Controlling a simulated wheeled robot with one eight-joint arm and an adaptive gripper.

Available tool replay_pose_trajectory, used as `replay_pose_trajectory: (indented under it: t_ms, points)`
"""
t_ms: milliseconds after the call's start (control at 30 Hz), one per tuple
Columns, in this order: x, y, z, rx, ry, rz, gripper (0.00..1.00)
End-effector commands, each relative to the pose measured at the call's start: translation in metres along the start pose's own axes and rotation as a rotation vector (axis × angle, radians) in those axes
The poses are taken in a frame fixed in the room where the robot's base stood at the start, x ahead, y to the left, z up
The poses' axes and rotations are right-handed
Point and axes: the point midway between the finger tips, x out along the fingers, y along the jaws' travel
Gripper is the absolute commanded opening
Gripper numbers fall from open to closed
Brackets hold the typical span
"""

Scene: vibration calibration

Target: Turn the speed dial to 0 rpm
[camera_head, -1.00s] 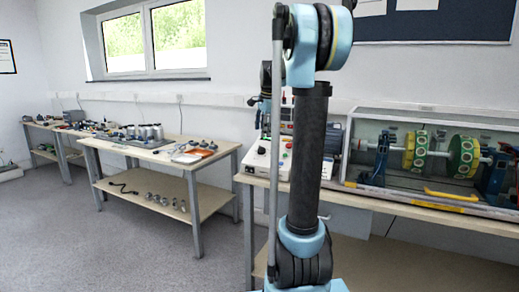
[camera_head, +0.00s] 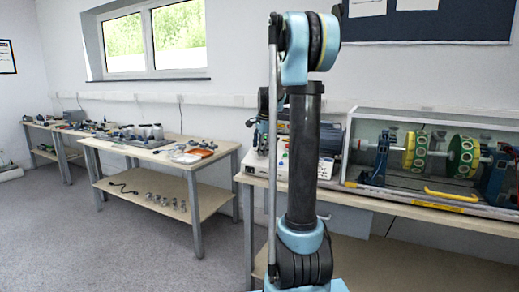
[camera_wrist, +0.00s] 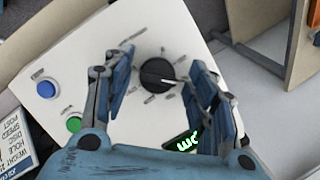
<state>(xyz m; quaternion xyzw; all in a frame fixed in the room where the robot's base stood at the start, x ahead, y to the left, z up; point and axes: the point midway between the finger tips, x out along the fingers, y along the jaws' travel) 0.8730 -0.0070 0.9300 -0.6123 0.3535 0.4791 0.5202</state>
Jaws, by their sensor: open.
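The black round speed dial (camera_wrist: 157,74) sits on the white control panel (camera_wrist: 60,60) in the wrist view. Its white pointer line points right and slightly down, and tick marks surround it. My gripper (camera_wrist: 161,62) is open, with one blue finger on each side of the dial. Gaps show between the dial and both fingers, though the height of the fingers above the panel is hard to judge. A lit green display (camera_wrist: 186,142) is partly covered by the right finger, so its reading is unclear. In the head view the control box (camera_head: 262,163) is partly hidden by my arm.
A blue button (camera_wrist: 46,89) and a green button (camera_wrist: 73,124) are on the panel left of my gripper. A rotor rig in a clear case (camera_head: 430,155) stands right of the box. A table with parts (camera_head: 150,145) stands left, with open floor before it.

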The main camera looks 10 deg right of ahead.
Motion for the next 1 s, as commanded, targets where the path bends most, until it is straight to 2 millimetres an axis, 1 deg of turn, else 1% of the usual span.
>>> replay_pose_trajectory:
  t_ms: [33,67,100,167,200,267,300,367,767,1000]
  points:
    - [-0.0001,0.0000,0.0000,0.000,0.000,0.000,0.48]
    - [-0.0001,0.0000,0.0000,0.000,0.000,0.000,0.41]
    - [-0.0002,0.0000,0.0000,0.000,0.000,0.000,0.32]
    - [-0.0002,-0.0001,0.0000,0.000,0.000,0.000,0.18]
    - [-0.0002,-0.0002,0.0000,0.000,0.000,0.000,0.10]
    - [-0.0003,-0.0005,0.0000,0.000,0.000,-0.001,0.10]
    - [0.0002,-0.0022,0.0077,-0.004,-0.001,-0.001,0.10]
    - [-0.0001,-0.0017,0.0037,-0.002,-0.001,-0.001,0.10]
    - [-0.0003,-0.0032,0.0019,-0.019,-0.001,0.001,0.10]
    - [-0.0005,-0.0045,0.0011,-0.087,0.000,0.024,0.10]
